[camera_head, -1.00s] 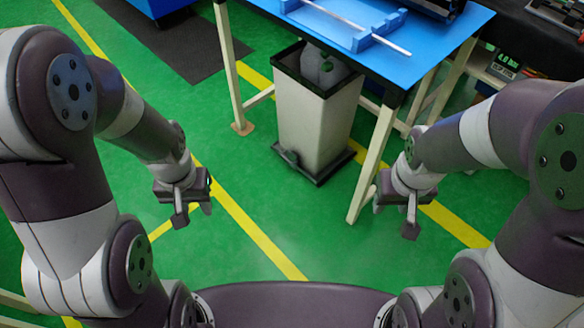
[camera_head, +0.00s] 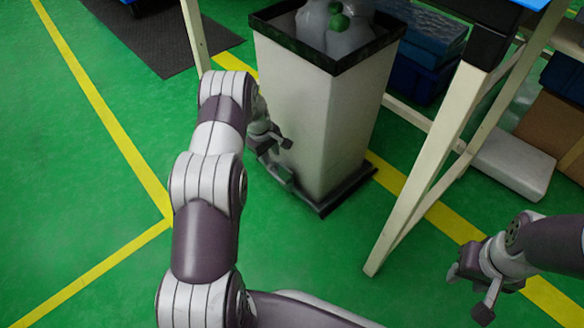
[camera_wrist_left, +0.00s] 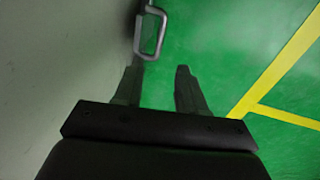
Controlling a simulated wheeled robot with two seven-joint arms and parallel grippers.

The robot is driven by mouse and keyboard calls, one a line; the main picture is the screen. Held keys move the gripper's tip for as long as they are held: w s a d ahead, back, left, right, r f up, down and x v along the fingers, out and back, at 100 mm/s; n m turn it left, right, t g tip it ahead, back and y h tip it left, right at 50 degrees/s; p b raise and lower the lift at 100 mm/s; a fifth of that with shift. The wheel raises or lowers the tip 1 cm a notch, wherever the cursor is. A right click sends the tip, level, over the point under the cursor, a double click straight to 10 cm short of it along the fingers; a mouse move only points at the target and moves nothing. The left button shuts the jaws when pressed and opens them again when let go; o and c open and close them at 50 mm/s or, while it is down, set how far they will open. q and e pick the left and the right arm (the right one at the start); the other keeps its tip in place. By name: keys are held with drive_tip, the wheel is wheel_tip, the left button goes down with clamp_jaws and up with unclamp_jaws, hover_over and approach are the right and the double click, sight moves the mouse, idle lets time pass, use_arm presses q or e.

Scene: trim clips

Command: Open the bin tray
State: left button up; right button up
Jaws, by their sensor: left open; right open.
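The bin (camera_head: 310,110) is a tall pale box with a black rim and black base, standing on the floor under the table. In the left wrist view its pale wall (camera_wrist_left: 60,60) fills the left side. A metal loop handle (camera_wrist_left: 162,35) stands out from that wall, just beyond my left fingertips and not between them. My left gripper (camera_head: 282,150) is beside the bin's lower left side; its open, empty fingers (camera_wrist_left: 158,82) show in the left wrist view. My arm partly covers the bin's left side. My right gripper (camera_head: 468,295) is open and empty at the lower right, away from the bin.
A grey bag with green round things (camera_head: 338,22) shows in the bin's top. A pale table leg (camera_head: 425,165) stands right of the bin, another (camera_head: 196,35) behind it at left. Blue crates (camera_head: 420,75) and boxes lie under the table. Green floor (camera_head: 70,190) at left is clear.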

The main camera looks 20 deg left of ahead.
sight(276, 176)
use_arm(q)
drive_tip(key=f+b, duration=0.2)
drive_tip(key=f, duration=0.2)
drive_tip(key=w+f+b, duration=0.1)
drive_tip(key=f+b, duration=0.2)
drive_tip(key=f, duration=0.1)
drive_tip(key=w+f+b, duration=0.1)
drive_tip(key=f+b, duration=0.2)
drive_tip(key=f, duration=0.1)
drive_tip(key=shift+d, duration=0.35)
clamp_jaws()
